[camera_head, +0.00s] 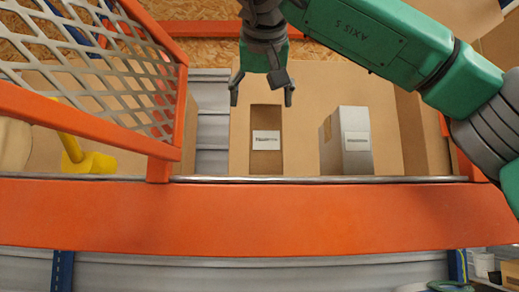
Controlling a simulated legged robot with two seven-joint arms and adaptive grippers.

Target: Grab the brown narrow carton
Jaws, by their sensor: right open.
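The brown narrow carton (266,161) stands upright behind the orange beam, with a white label on its front. My right gripper (262,94) points down just above the carton's top, its two fingers apart and empty. One finger shows to the left and one to the right of the carton's top edge. I cannot tell whether the fingers are level with the carton in depth. My left gripper is not in view.
A grey-white carton (346,142) with a label stands to the right, with a gap between. An orange beam (250,215) runs across the front. An orange-framed mesh panel (110,70) is at the left, near a yellow object (88,160). Larger cardboard surfaces stand behind.

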